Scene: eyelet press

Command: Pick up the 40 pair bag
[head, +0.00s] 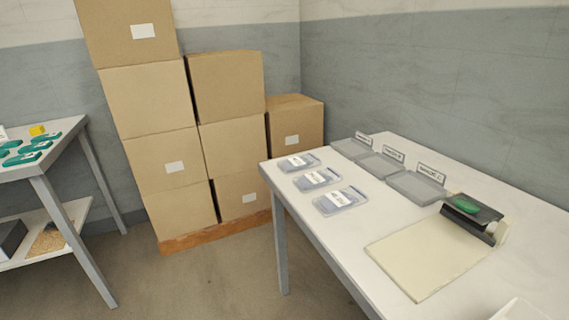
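Three clear, flat bags with white labels lie in a row along the left edge of the white table (380,237). The far bag (298,162), the middle bag (316,179) and the near bag (341,200) are apart from each other. The near one looks largest. The label print is too small to read, so I cannot tell which is the 40 pair bag. My gripper is not in view.
Three grey trays (416,187) with label cards stand behind the bags. A dark press (472,217) with a green part sits by a cream mat (425,255). Stacked cartons (163,158) stand by the wall. A side table (62,140) holds green items. Floor between tables is clear.

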